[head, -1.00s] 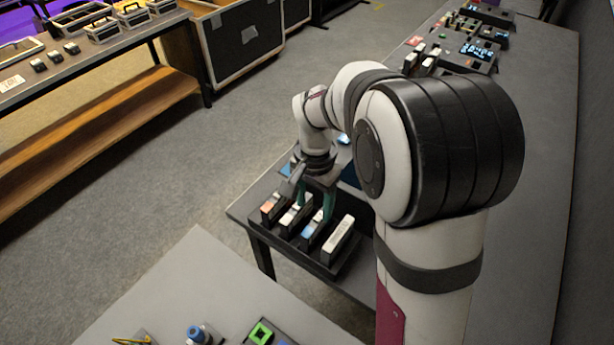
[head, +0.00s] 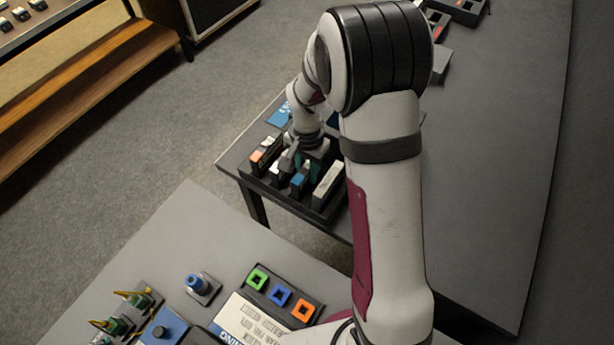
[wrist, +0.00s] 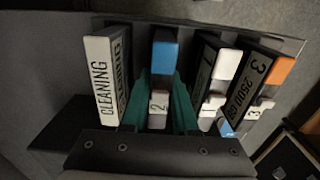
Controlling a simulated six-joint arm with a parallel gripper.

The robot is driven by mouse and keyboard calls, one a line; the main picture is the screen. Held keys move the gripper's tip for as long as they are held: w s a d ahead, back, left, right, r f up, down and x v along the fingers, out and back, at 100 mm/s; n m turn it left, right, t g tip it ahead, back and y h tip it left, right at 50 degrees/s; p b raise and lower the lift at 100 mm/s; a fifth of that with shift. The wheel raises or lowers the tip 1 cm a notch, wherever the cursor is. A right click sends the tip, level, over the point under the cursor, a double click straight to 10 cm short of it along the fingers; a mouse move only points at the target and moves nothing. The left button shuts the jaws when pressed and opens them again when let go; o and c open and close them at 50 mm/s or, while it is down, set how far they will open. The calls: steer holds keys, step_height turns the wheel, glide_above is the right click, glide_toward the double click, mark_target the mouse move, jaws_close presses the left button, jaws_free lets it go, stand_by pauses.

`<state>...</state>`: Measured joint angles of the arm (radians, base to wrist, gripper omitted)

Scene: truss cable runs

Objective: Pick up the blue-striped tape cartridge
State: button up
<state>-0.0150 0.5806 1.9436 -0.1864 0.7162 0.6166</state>
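The blue-striped tape cartridge (wrist: 164,52) stands in a dark rack in the wrist view, with a blue end and a light label reading 2. It also shows in the head view (head: 298,180). My gripper (wrist: 160,100) has one teal finger on each side of this cartridge. The fingers look open around it, with a narrow gap on the left; contact on the right is not clear. The cartridge still sits in line with its neighbours. In the head view my gripper (head: 304,168) is low over the rack, and my wrist hides part of it.
A white CLEANING cartridge (wrist: 102,80) stands close on the left in the wrist view. A white-striped cartridge (wrist: 226,64) and an orange-striped cartridge (wrist: 281,70) stand on the right. The grey table (head: 480,200) is mostly clear right of my arm.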

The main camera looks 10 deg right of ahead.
jaws_close()
step_height(320, 180, up, 8)
steer(key=shift+r, duration=0.2)
steer(key=w+d+r, duration=0.3)
steer(key=r, duration=0.3)
steer(key=w+d+f, duration=0.1)
steer(key=w+d, duration=0.2)
steer(key=d, duration=1.3)
steer(key=shift+w+d, duration=0.15)
steer(key=shift+d, duration=0.15)
